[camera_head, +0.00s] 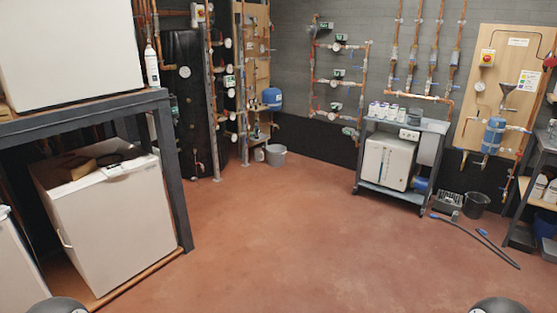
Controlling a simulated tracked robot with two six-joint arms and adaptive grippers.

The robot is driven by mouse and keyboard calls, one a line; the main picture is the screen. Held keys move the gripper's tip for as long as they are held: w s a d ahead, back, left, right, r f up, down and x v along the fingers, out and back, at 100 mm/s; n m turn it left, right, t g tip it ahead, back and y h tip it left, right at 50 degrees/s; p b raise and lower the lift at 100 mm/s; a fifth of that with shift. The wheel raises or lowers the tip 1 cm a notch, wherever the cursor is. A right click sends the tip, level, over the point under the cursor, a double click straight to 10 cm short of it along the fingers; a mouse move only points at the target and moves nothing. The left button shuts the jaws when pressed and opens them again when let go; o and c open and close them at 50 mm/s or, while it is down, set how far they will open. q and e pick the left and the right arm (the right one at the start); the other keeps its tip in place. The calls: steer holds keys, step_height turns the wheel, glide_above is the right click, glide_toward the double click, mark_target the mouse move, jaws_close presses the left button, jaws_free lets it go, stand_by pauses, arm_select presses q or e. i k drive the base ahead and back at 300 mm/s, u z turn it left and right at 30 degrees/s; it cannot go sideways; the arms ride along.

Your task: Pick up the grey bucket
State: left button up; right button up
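A grey bucket (275,157) stands upright on the floor at the far wall, near the corner, right of the pipe panels. A darker, nearly black bucket (476,205) stands on the floor at the right, beside the trolley. Neither of my grippers is in view. Only dark rounded parts of my own body show at the bottom left and bottom right edges.
The red-brown floor (290,235) is open in the middle. A bench (180,170) with white units stands at the left. A wheeled trolley (375,188) with a white box stands at the right. A dark hose (490,245) lies on the floor there.

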mark_target(276, 156)
steer(key=z, duration=0.2)
steer(key=i, duration=4.2)
steer(key=u, duration=0.1)
steer(key=i, duration=1.7)
steer(key=u, duration=0.65)
steer(key=i, duration=1.7)
steer(key=u, duration=0.35)
steer(key=i, duration=0.65)
steer(key=u, duration=0.1)
